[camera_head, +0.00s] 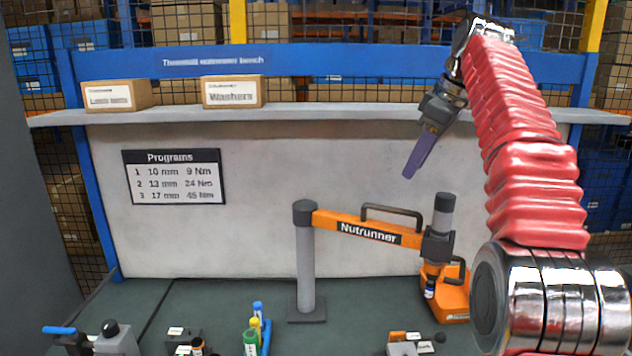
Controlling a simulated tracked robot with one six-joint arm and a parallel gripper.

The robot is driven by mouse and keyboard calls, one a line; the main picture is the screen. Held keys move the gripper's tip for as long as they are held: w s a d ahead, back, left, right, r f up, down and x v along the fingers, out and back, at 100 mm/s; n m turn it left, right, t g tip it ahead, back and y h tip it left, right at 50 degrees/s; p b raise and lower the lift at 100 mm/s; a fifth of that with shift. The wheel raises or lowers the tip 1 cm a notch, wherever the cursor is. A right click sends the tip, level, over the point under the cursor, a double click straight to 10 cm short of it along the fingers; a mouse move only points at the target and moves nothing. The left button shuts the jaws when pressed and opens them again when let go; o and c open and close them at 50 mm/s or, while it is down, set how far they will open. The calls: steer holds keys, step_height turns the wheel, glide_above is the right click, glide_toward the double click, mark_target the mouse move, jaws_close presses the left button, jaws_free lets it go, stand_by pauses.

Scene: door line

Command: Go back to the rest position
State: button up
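My gripper (413,168) hangs from my red-sleeved arm in the upper right of the head view. Its purple fingers point down and slightly left, above the workbench and in front of the grey back panel. The fingers overlap from this side, so the gap between them does not show. I see no object at the fingertips. The orange nutrunner (369,232) on its grey post stands below the gripper, apart from it.
Boxes labelled Washers (232,92) and another carton (117,95) sit on the shelf (300,112). A programs sign (174,177) hangs on the panel. Colored bottles (254,330) and small fixtures (405,346) stand along the bench front. The bench (230,298) has bare room left of the post.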

steer(key=s+a+f+m, duration=0.1)
steer(key=s+a+m, duration=0.2)
steer(key=s, duration=0.4)
steer(key=s+a+f+m+h, duration=0.1)
steer(key=s+f+m, duration=0.3)
steer(key=s+f, duration=0.9)
steer(key=s+a+f+m+t+h, duration=0.1)
steer(key=s+a+f+m, duration=0.1)
steer(key=s+f, duration=1.2)
steer(key=shift+s+m+h, duration=0.25)
steer(key=shift+m+h, duration=0.15)
steer(key=shift+m, duration=0.5)
